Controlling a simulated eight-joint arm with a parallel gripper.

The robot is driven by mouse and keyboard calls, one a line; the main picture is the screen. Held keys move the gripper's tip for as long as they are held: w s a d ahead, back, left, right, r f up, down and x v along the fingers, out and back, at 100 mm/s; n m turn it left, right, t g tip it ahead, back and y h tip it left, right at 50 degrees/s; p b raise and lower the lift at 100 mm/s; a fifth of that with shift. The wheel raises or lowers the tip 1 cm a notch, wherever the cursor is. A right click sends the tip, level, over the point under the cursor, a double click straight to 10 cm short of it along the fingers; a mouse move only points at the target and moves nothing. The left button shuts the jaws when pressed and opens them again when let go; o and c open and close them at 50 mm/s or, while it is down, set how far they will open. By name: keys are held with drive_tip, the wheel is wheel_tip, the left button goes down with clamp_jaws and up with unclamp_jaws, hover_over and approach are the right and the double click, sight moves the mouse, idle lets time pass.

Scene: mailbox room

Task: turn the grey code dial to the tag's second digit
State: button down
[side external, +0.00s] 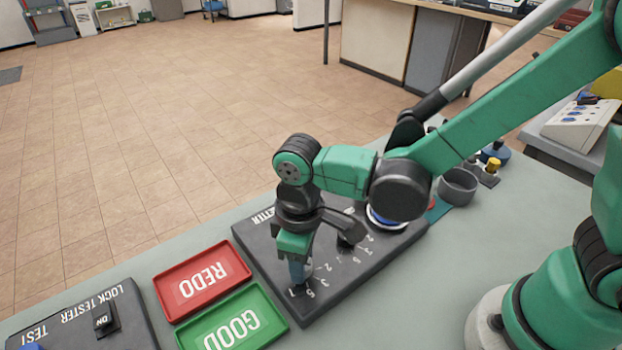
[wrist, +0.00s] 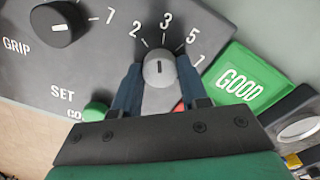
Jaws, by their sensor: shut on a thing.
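The grey code dial (wrist: 159,71) is on a dark panel (wrist: 95,65), between my gripper's (wrist: 160,84) two blue fingers. The fingers are shut on its sides. A dark line on the dial's face points roughly up, toward the 3 on the printed scale. The scale also shows a 2 to its left and a 5 to its right. In the side view, my gripper (side external: 300,272) points down at the near end of the dark panel (side external: 345,282), and the dial is mostly hidden. I cannot make out a tag with digits in either view.
A black grip knob (wrist: 58,24) and a green button (wrist: 96,110) are on the same panel. A red REDO tray (side external: 168,284) and a green GOOD tray (side external: 275,325) lie to its left. A lock tester (side external: 75,325) sits at lower left. A grey cup (side external: 458,187) stands at right.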

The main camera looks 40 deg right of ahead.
drive_tip(key=m, duration=0.5)
drive_tip(key=shift+m, duration=2.4)
drive_tip(key=shift+c, duration=2.3)
unclamp_jaws()
drive_tip(key=shift+r, duration=0.1)
drive_tip(key=shift+r, duration=2.7)
